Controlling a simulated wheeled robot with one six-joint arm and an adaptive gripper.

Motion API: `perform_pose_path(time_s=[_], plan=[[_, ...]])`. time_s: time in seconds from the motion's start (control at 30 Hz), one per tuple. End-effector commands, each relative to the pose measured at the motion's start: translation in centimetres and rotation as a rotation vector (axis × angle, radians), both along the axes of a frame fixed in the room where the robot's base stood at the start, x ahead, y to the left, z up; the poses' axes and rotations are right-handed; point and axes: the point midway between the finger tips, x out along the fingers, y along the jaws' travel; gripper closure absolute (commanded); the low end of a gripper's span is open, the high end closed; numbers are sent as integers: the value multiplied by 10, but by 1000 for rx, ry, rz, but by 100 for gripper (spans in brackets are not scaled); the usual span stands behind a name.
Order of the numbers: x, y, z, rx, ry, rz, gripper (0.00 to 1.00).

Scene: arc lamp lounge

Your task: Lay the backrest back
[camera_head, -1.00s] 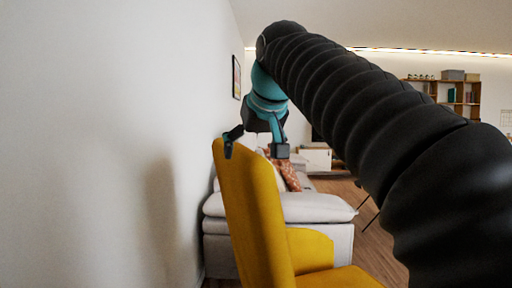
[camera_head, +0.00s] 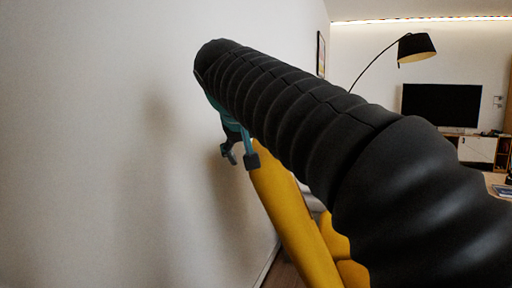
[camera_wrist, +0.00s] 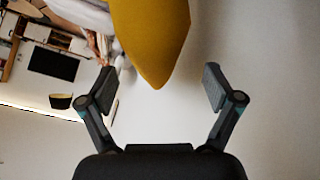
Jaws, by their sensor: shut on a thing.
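The yellow chair backrest (camera_head: 288,212) shows in the head view below my arm, leaning back to the upper left toward the white wall. Its upper end is by my gripper (camera_head: 240,158). In the wrist view the tapered yellow end of the backrest (camera_wrist: 152,45) comes down from the top, between the two fingers of my gripper (camera_wrist: 160,84). The gripper is shut on the backrest, with its fingers far apart; the contact at the pads is hard to see. My arm hides part of the chair. A little of the yellow seat (camera_head: 345,262) shows at the bottom.
The white wall (camera_head: 110,130) is close on the left, near my gripper and the backrest. An arc lamp (camera_head: 415,47), a television (camera_head: 441,105) and a low cabinet (camera_head: 478,149) stand at the far right. A little wooden floor (camera_head: 286,274) shows below.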

Motion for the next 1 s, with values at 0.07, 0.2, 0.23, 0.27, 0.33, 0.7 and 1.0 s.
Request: perform_pose_path(time_s=[0.07, 0.2, 0.23, 0.27, 0.33, 0.7, 1.0], plan=[[1, -1, -3, 1, 6, -6, 72], [0, 0, -2, 1, 4, -4, 0], [0, 0, -2, 1, 4, -3, 0], [0, 1, -2, 1, 3, -3, 0], [-1, 1, -1, 1, 2, -1, 0], [-16, 5, 15, 3, -3, 4, 0], [-58, 13, 55, 2, -1, 3, 0]])
